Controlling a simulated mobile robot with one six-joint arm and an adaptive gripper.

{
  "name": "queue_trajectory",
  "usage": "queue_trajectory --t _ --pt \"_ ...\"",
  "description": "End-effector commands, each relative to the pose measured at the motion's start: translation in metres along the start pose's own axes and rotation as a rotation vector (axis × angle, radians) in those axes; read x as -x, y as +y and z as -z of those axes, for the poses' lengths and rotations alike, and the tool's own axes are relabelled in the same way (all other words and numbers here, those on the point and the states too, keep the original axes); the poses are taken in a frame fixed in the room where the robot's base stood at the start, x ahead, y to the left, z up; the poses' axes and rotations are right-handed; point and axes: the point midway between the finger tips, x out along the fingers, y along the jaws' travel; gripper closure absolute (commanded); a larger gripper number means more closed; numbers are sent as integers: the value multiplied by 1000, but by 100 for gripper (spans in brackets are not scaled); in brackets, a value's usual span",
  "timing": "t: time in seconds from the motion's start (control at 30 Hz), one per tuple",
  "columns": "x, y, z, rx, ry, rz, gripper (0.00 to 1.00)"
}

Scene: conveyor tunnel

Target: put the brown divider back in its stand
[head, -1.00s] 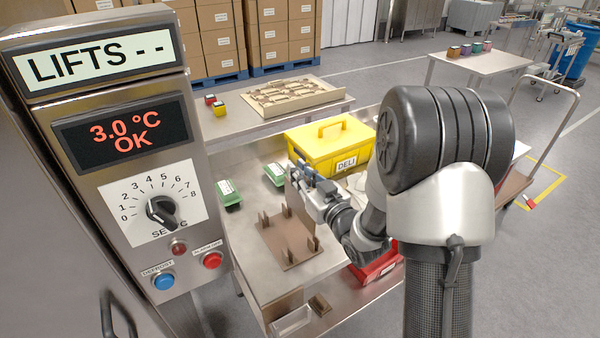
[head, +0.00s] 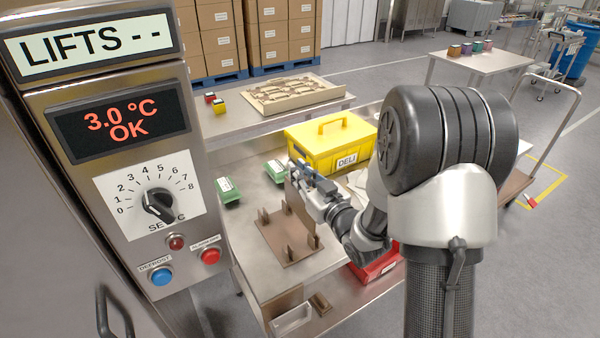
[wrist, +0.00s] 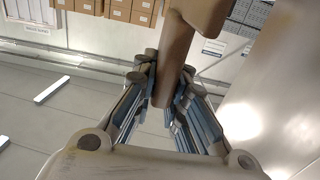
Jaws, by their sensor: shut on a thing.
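The brown divider (head: 291,193) is a flat upright panel held at my gripper, over the back part of the stand. My gripper (head: 299,172) is shut on it; the wrist view shows the brown piece (wrist: 174,62) between the two fingers (wrist: 165,98). The stand (head: 284,240) is a brown base plate with several short upright posts, lying on the steel table. The divider's lower edge is close to the stand's back posts; I cannot tell whether it touches them or sits in a slot.
A yellow DELI box (head: 325,150) stands behind my gripper, and green packs (head: 229,190) lie to the left. A red container (head: 372,268) is at the right, partly behind my arm. The steel control cabinet (head: 110,90) rises close on the left. A clear bin (head: 292,320) is at the front.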

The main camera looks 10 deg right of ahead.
Motion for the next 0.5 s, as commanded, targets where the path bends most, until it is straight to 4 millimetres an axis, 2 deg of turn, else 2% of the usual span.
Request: queue_trajectory --t 0.03,0.5 --pt "0 0 -7 0 0 0 100" --pt "-1 0 -38 -1 0 0 100"
